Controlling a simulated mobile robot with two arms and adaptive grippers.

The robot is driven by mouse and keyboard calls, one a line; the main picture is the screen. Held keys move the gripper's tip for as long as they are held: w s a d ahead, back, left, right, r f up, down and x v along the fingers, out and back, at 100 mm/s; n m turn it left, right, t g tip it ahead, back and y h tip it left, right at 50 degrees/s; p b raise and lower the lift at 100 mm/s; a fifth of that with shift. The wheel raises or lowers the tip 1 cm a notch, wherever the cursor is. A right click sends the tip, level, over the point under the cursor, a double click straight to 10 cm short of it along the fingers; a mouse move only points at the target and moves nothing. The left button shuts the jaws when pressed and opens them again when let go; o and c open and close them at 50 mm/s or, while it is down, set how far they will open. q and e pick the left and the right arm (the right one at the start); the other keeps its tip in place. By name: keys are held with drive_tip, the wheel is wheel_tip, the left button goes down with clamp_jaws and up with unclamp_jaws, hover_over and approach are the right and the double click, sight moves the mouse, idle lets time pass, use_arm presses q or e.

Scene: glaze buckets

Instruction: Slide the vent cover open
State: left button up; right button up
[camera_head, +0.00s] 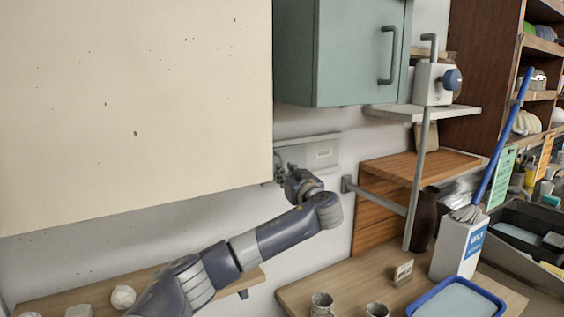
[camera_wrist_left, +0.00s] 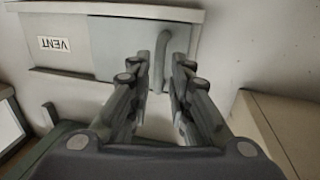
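The vent (camera_head: 325,153) is a pale wall-mounted box with a small label, below the green cabinet in the head view. In the left wrist view, the picture is upside down and the vent (camera_wrist_left: 60,62) shows its VENT label. The grey cover (camera_wrist_left: 115,45) carries an upright bar handle (camera_wrist_left: 160,58). My left gripper (camera_wrist_left: 162,68) is open, with one finger on each side of the handle. A gap shows between handle and fingers. In the head view my left gripper (camera_head: 281,174) is at the vent's left end, partly hidden by my wrist. My right gripper is not in view.
A large cream panel (camera_head: 130,100) hangs close left of the gripper. The green cabinet (camera_head: 360,50) is above. A wooden box (camera_head: 410,180) and metal pole (camera_head: 419,180) stand right. Below are a shelf (camera_head: 250,278) and a table with cups (camera_head: 321,303) and a blue tray (camera_head: 455,300).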

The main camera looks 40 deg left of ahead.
use_arm(q)
drive_tip(key=shift+p+x, duration=1)
drive_tip(key=shift+x, duration=1.3)
drive_tip(key=shift+d, duration=0.1)
clamp_jaws()
